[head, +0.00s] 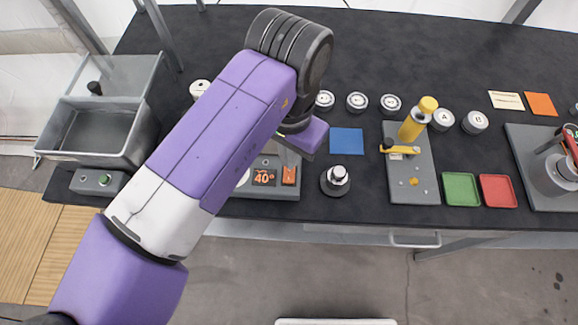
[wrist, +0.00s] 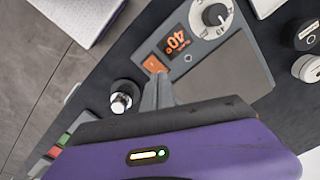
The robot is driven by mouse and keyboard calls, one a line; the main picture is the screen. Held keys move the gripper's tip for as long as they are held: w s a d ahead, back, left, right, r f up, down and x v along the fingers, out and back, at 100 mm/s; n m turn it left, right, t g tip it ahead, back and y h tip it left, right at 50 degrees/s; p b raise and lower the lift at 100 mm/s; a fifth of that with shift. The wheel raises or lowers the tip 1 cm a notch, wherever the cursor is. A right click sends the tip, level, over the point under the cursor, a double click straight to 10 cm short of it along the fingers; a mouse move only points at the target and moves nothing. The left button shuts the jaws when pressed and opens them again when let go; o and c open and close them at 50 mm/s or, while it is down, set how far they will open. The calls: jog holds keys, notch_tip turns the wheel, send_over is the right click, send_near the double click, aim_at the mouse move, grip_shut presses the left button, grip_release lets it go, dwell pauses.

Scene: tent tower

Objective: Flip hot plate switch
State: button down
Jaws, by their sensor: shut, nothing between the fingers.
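The hot plate (head: 270,191) is a grey unit at the front of the black table, with a display reading 40 and an orange switch (head: 289,175) at its right. In the wrist view the orange switch (wrist: 155,65) sits beside the lit display (wrist: 175,40) and the round knob (wrist: 215,15). My gripper (wrist: 157,84) is shut and empty, its fingertips at or just by the switch; I cannot tell if they touch. In the head view my arm hides much of the hot plate, and the fingers are mostly hidden under the purple hand.
A dark round base with a metal top (head: 336,180) stands just right of the hot plate. A blue square (head: 347,141) lies behind it. Several white-topped jars (head: 357,102) stand farther back. A grey board with a yellow lever (head: 411,170) is to the right. A grey sink (head: 105,130) is left.

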notch_tip(320, 180, up, 5)
jog(key=p, duration=0.3)
jog(key=shift+f+p, duration=0.2)
jog(key=shift+p, duration=0.2)
